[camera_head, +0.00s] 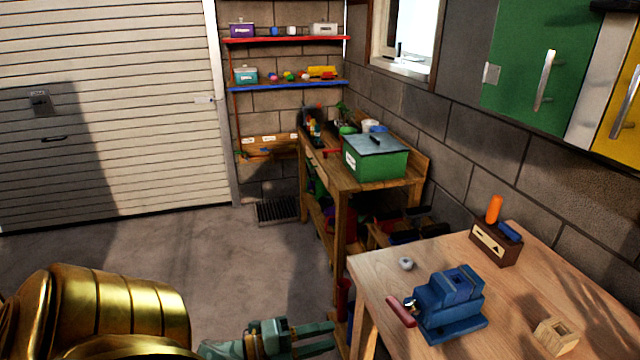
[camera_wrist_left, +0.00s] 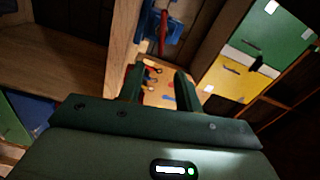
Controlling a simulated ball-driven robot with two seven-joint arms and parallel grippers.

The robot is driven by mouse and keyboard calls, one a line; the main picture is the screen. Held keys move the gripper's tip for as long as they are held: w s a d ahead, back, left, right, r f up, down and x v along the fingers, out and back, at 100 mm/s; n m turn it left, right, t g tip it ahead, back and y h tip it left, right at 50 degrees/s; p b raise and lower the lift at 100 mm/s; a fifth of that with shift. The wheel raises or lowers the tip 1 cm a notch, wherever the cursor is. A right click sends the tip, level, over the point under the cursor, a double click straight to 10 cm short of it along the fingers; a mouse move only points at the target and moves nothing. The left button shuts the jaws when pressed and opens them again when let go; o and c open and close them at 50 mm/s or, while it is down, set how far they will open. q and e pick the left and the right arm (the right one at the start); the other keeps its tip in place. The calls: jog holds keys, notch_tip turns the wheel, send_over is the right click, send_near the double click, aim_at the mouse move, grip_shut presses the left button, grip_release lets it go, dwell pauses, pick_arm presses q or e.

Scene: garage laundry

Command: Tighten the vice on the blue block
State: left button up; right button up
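The blue vice (camera_head: 445,318) stands on the wooden workbench at the lower right, its red handle (camera_head: 401,312) sticking out toward the left. A blue piece (camera_head: 462,283) shows at the top between the jaws; I cannot tell how firmly it is held. My left gripper (camera_head: 333,338) is left of the bench, apart from the handle. Its two fingers are spread with nothing between them, also in the left wrist view (camera_wrist_left: 158,82). There the vice (camera_wrist_left: 158,24) shows beyond the fingers, with part of it cut off. My right gripper is not in view.
On the workbench (camera_head: 560,270) are a small grey round object (camera_head: 406,263), a brown box with an orange handle (camera_head: 495,240) and a small wooden box (camera_head: 556,335). The bench's left edge lies between gripper and vice. A green toolbox (camera_head: 375,157) stands on the farther bench.

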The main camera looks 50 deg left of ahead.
aim_at(395, 313)
pick_arm(q)
jog(key=o, duration=1.4)
jog(key=r+p, duration=0.1)
jog(key=w+d+r+h+p, duration=0.1)
jog(key=shift+w+d+r+m+g, duration=0.2)
jog(key=shift+d+r+m+g, duration=0.1)
jog(key=shift+m, duration=0.1)
jog(key=shift+o, duration=0.2)
jog(key=w+d+f+n, duration=0.1)
jog(key=w+n, duration=0.4)
jog(key=n, duration=0.1)
jog(key=w+d+f+n, duration=0.1)
jog(key=w+n, duration=0.4)
jog(key=n, duration=0.2)
jog(key=w+d+n+y+p, duration=0.1)
jog(key=w+d+n, duration=0.1)
jog(key=w+n, duration=0.3)
jog(key=shift+w+f+n, duration=0.1)
jog(key=shift+f+n, duration=0.3)
jog(key=shift+n, duration=0.7)
